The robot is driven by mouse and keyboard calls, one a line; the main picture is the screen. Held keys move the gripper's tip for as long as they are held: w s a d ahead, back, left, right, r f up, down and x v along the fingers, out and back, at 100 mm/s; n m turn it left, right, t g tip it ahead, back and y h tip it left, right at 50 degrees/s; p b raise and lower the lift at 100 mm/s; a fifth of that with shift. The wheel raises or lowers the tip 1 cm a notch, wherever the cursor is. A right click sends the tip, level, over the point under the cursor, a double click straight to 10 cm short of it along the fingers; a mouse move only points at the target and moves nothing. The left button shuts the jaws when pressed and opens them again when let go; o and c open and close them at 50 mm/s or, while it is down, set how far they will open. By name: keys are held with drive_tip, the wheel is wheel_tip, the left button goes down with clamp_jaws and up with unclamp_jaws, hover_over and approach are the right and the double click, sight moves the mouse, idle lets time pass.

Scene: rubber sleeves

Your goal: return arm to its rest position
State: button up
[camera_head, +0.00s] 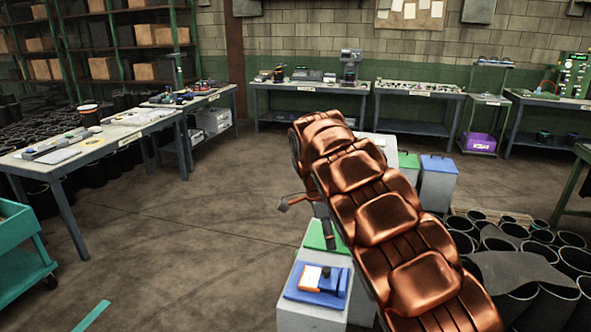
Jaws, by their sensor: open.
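My copper-coloured arm (385,215) reaches from the lower right up to the middle of the view and bends down at its far end. My gripper (306,222) hangs below that bend, partly hidden behind the arm. Its fingers are spread apart, and I see nothing between them. It is above or just behind the grey stand with a green top (322,236); the exact gap cannot be told.
A blue tray (302,294) with an orange and white item sits on the nearest stand. More stands with green (408,160) and blue (438,164) tops are right of the arm. Black sleeves (520,300) crowd the lower right. Floor at left centre is clear.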

drive_tip(key=s+d+r+n, duration=0.3)
drive_tip(key=s+d, duration=0.2)
drive_tip(key=s, duration=0.4)
drive_tip(key=s+d+r+n, duration=0.2)
drive_tip(key=s+d+n, duration=0.15)
drive_tip(key=s, duration=0.55)
drive_tip(key=s+f+n, duration=0.2)
drive_tip(key=s+n, duration=0.1)
drive_tip(key=s, duration=0.5)
drive_tip(key=s+a+f+n+g+y, duration=0.1)
drive_tip(key=s+n, duration=0.3)
drive_tip(key=s, duration=0.5)
drive_tip(key=s+f+n+y, duration=0.1)
drive_tip(key=s+f+n, duration=0.2)
drive_tip(key=s, duration=0.5)
drive_tip(key=shift+s+a+f+n+g, duration=0.15)
drive_tip(key=shift+s+f+n+g, duration=0.2)
drive_tip(key=shift+n, duration=0.3)
